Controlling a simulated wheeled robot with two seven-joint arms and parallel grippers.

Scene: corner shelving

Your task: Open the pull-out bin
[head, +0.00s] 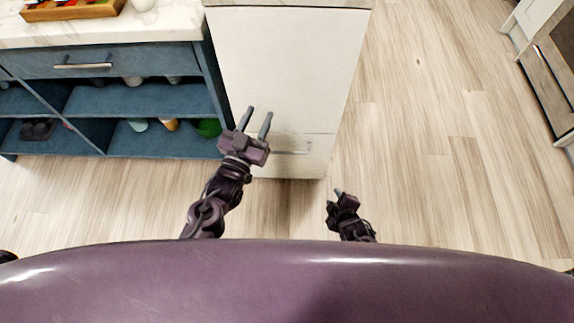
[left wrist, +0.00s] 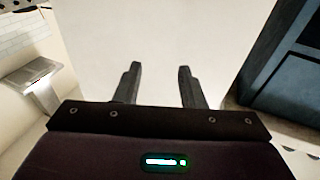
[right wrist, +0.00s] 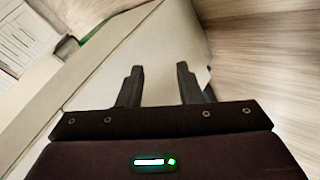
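The pull-out bin is most likely the tall white cabinet front (head: 285,60) in the middle of the head view. A pale bar handle (head: 294,152) sits on its lower part, partly hidden by my left gripper. My left gripper (head: 256,120) is open and empty, in front of the white face and left of the handle. In the left wrist view a metal handle (left wrist: 32,76) shows at the left, outside the fingers. My right gripper (head: 338,191) is low, right of and below the cabinet's bottom corner. The right wrist view shows its fingers (right wrist: 158,84) apart and empty.
Blue open shelving (head: 130,100) with a drawer and several small items stands left of the white cabinet. A wooden tray (head: 70,10) lies on the marble counter above. The wood floor (head: 440,140) is clear to the right, with an appliance (head: 552,75) at the far right.

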